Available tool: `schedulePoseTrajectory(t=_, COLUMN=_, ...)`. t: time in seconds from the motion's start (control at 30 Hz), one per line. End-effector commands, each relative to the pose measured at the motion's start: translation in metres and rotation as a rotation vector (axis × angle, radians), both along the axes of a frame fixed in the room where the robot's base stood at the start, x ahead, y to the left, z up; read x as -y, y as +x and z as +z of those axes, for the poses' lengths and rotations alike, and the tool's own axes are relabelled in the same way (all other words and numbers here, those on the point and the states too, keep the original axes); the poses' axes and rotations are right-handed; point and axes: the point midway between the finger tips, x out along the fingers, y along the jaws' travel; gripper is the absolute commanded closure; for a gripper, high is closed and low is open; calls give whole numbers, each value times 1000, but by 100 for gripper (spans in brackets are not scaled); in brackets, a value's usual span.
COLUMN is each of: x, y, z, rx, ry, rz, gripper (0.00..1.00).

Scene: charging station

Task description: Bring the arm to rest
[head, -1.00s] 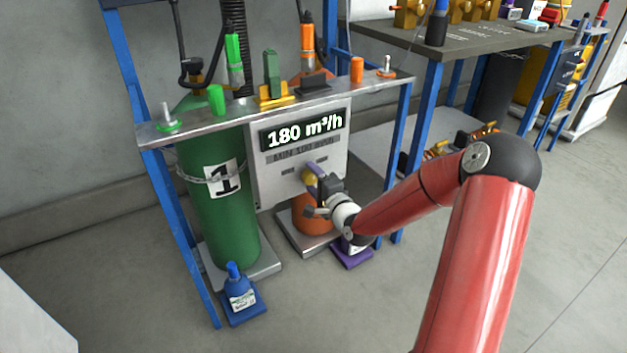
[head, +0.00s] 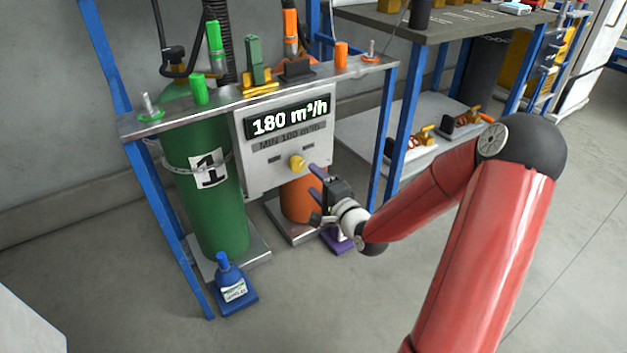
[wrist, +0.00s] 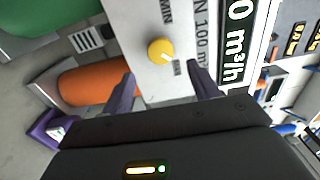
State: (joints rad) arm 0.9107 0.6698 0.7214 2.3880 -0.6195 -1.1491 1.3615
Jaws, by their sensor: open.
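My red arm reaches in from the right in the head view. My gripper (head: 314,194) is in front of the panel's lower right, beside the orange cylinder. In the wrist view my gripper (wrist: 160,88) shows its two purple fingers spread wide with nothing between them. The yellow knob (head: 297,162) sits on the grey panel (head: 256,175) and is clear of the fingers. It also shows in the wrist view (wrist: 160,50), beyond the fingertips. The display (head: 290,117) reads 180 m³/h.
The green cylinder (head: 208,195) and the orange cylinder (head: 300,200) stand under the metal shelf (head: 225,101). A dark workbench (head: 455,35) stands behind at the right. The floor in front is open.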

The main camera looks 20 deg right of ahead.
Motion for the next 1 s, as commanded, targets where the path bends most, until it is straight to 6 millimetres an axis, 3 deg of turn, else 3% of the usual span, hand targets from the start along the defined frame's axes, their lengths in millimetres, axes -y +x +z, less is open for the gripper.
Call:
schedulePoseTrajectory(t=0.37, x=-3, y=0, z=-1, rx=-17, ry=-49, rz=6, gripper=40)
schedulePoseTrajectory(t=0.57, x=-14, y=-8, z=-8, rx=-156, ry=-448, rz=42, gripper=40)
schedulePoseTrajectory(t=0.77, x=-5, y=-41, z=11, rx=-338, ry=-949, rz=74, gripper=40)
schedulePoseTrajectory(t=1.0, x=4, y=-116, z=65, rx=-525, ry=-1332, rz=144, gripper=40)
